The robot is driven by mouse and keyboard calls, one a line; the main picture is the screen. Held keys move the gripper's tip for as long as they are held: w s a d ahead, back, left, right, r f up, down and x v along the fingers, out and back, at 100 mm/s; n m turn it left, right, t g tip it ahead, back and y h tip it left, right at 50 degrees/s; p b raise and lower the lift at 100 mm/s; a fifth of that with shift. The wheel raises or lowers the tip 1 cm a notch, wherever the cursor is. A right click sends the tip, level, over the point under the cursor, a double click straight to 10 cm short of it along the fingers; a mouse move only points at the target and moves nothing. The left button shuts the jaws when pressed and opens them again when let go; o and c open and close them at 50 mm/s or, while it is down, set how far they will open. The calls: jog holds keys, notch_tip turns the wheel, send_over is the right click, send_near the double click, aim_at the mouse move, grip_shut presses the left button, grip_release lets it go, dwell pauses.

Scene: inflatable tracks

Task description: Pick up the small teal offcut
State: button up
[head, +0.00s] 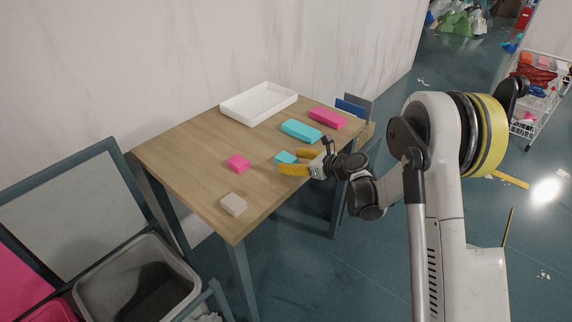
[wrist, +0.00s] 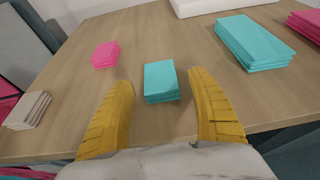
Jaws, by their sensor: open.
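The small teal offcut (head: 284,158) lies on the wooden table (head: 190,150) near its right front edge. It also shows in the wrist view (wrist: 161,80), a short stack of flat layers, lying between and slightly beyond the fingers. My gripper (head: 293,162) is open, with its two yellow fingers pointing at the offcut. In the wrist view the gripper (wrist: 162,108) has one finger on each side, with a gap left and right of the offcut. I cannot tell whether the fingers touch the table.
A larger teal stack (head: 301,130) and a larger pink stack (head: 327,118) lie farther back. A small pink offcut (head: 238,163) and a beige one (head: 233,204) lie to the left. A white tray (head: 259,103) stands by the wall. A grey bin (head: 140,280) stands at lower left.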

jog(key=shift+x, duration=1)
jog(key=shift+c, duration=0.2)
jog(key=c, duration=1)
jog(key=shift+r, duration=0.1)
